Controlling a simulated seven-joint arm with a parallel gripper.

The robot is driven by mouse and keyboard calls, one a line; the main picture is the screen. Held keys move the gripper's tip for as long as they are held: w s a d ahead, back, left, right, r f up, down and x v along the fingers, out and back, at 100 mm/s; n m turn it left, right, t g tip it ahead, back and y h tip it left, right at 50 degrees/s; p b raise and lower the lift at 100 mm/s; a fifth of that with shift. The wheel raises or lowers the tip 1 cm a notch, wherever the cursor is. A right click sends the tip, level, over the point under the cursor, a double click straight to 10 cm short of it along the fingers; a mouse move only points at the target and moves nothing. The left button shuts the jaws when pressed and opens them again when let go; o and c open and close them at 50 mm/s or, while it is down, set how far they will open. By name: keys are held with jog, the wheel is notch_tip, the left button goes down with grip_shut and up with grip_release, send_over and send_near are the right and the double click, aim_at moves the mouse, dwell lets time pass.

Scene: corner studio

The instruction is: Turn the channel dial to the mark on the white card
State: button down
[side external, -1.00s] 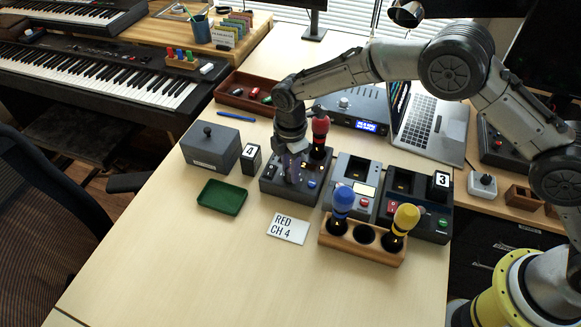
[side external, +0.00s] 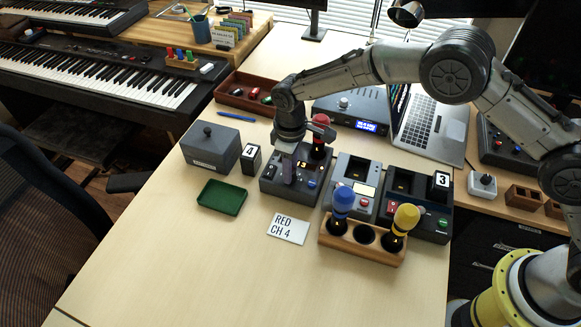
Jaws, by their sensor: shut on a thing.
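The white card (side external: 288,229) lies flat on the table and reads "RED CH 4". The dark channel unit (side external: 268,189) stands behind it, with the red-headed microphone (side external: 321,124) upright at its back. A small lit display (side external: 303,166) on the unit seems to read 3. My gripper (side external: 289,182) points down onto the unit's top, left of the blue button (side external: 311,184). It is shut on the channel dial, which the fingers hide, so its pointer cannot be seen.
A wooden rack (side external: 362,248) holds a blue-headed and a yellow-headed microphone at the right front. Two more units, one grey (side external: 351,203) and one dark (side external: 442,226), stand to the right. A green tray (side external: 222,197) and grey box (side external: 210,147) are left. The front table is clear.

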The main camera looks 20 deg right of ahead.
jog(key=m, duration=0.5)
jog(key=shift+m, duration=0.3)
dwell(0.4)
jog(key=c, duration=0.6)
grip_release()
notch_tip(320, 180, up, 14)
jog(key=shift+f, duration=0.1)
